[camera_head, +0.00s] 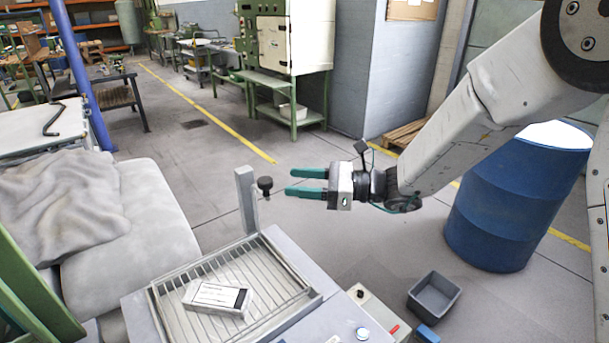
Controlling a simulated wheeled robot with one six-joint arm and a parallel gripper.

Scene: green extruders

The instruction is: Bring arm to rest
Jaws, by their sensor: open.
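My gripper (307,182) is at the middle of the head view, with two teal fingers pointing left. The fingers are apart with nothing between them. My arm (455,142) reaches in from the upper right and holds the gripper in the air, above and behind the grey machine top. A dark knob on a grey post (246,200) shows just left of the fingertips. I cannot tell how far apart in depth they are.
A ribbed tray (275,318) on the grey machine holds a white and black box (217,298). A small grey bin (434,297) stands at the lower right. A blue barrel (515,205) stands behind my arm. A cloth-covered seat (140,225) is at left. The floor behind is open.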

